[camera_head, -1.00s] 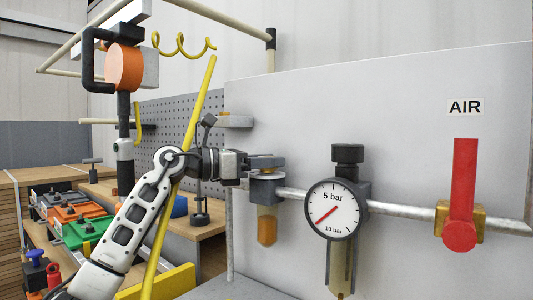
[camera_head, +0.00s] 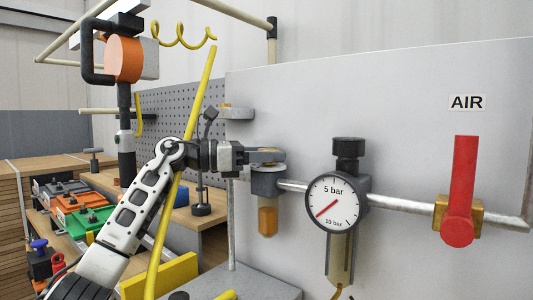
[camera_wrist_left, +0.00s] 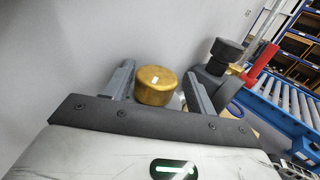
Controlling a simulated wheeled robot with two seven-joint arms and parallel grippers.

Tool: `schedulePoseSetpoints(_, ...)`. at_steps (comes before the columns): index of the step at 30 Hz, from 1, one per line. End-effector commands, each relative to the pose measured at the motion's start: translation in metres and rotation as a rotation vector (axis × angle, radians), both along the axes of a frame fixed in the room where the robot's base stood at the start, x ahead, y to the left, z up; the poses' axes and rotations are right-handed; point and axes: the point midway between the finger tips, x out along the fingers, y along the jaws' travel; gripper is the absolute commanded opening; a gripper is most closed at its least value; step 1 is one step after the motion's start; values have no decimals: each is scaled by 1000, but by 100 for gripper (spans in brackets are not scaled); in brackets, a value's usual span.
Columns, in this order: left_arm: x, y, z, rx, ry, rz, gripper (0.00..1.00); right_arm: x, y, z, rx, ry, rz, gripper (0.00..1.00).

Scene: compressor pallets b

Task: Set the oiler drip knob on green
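The oiler (camera_head: 268,185) hangs on the pipe at the left of the grey panel, with an amber bowl (camera_head: 268,220) below. Its round brass drip knob (camera_wrist_left: 155,85) has a small white mark on top. My left gripper (camera_head: 267,154) is at the top of the oiler. In the left wrist view, its two fingers (camera_wrist_left: 158,92) stand on either side of the knob, open, with a narrow gap seen beside it. The fingers partly cover the knob in the head view. No green mark on the oiler can be made out. My right gripper is not in view.
A pressure gauge (camera_head: 334,201) with a black-knobbed regulator (camera_head: 348,152) sits right of the oiler. Further right is a red AIR valve lever (camera_head: 464,180). The grey panel (camera_head: 410,110) stands close behind.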

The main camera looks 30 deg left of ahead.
Motion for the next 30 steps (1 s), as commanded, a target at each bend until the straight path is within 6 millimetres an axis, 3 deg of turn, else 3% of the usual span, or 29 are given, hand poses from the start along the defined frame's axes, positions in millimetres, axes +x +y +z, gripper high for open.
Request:
schedulePoseSetpoints(19,2,5,2,-7,-10,33,62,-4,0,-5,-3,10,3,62)
schedulePoseSetpoints(30,0,3,0,-6,-12,281,62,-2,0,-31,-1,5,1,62)
